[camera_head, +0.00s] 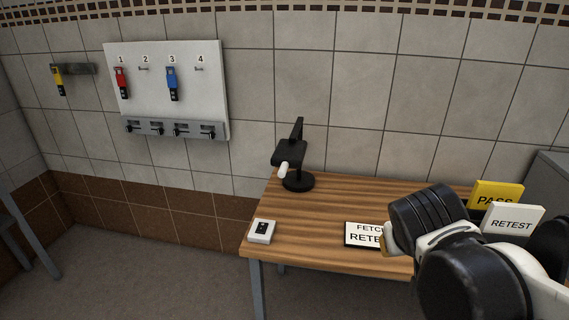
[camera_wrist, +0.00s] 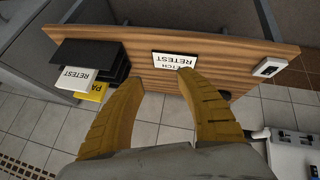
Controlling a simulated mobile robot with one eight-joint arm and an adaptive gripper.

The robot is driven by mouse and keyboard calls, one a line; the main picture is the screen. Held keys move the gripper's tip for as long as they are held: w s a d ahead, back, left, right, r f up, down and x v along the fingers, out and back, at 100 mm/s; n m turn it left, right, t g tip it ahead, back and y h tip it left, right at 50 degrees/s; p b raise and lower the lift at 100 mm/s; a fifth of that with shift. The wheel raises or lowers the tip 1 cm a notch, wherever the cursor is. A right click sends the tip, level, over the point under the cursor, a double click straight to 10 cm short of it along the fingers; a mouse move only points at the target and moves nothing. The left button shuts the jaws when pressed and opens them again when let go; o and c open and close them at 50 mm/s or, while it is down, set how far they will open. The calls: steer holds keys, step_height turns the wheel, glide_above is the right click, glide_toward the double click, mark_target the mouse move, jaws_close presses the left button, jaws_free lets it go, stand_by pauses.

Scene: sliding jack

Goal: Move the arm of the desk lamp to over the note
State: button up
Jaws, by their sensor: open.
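The black desk lamp (camera_head: 297,182) stands near the table's back left corner in the head view. Its arm (camera_head: 289,153) points toward the front left, with a white knob or handle (camera_head: 283,170) at its near end. The white note (camera_head: 364,236) with black lettering lies on the table to the right of the lamp; my arm hides its right part. The note also shows in the wrist view (camera_wrist: 173,61). My gripper (camera_wrist: 160,80) is open and empty, its yellow fingers apart, above the table near the note. It is well to the right of the lamp, not touching it.
A small switch box (camera_head: 262,231) sits at the table's front left corner. Black trays with yellow PASS (camera_head: 496,194) and white RETEST (camera_head: 513,220) signs stand at the right. A board (camera_head: 168,90) with red and blue keys hangs on the wall. Wood between lamp and note is clear.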

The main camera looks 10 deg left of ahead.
steer(key=w+a+r+n+t+h+p, duration=0.1)
steer(key=w+a+r, duration=0.1)
steer(key=w+a, duration=0.55)
steer(key=n+t+p, duration=0.3)
steer(key=t, duration=0.3)
glide_toward(279, 173)
steer(key=w, duration=0.2)
steer(key=shift+h, duration=0.4)
steer(key=b+x, duration=0.1)
steer(key=x, duration=0.2)
steer(key=b+x, duration=0.1)
steer(key=x, duration=0.3)
steer(key=b+x, duration=0.1)
steer(key=x, duration=0.2)
steer(key=shift+w+d+f, duration=0.1)
steer(key=shift+w+f, duration=0.15)
steer(key=shift+f, duration=0.2)
jaws_close()
